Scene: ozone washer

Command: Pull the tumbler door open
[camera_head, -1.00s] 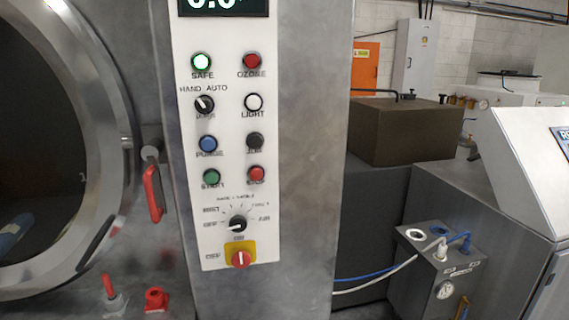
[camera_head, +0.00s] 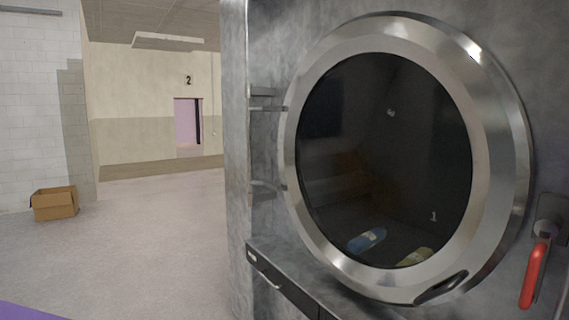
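The round tumbler door (camera_head: 505,160) has a wide silvery metal ring around dark glass (camera_head: 390,130). It lies against the grey metal machine front and looks closed. Hinge brackets (camera_head: 266,107) join it to the machine on its left side. A dark handle (camera_head: 441,289) sits on the ring's lower right. A red lever handle (camera_head: 534,275) hangs from a metal latch to the right of the door. Behind the glass, a blue item (camera_head: 367,240) and a yellowish item (camera_head: 414,257) show at the bottom. Neither of my grippers is in view.
Open floor (camera_head: 150,250) lies to the left of the machine. A cardboard box (camera_head: 55,203) stands by the white tiled wall. A dark ledge (camera_head: 283,283) juts out below the door. A doorway (camera_head: 188,125) is in the far wall.

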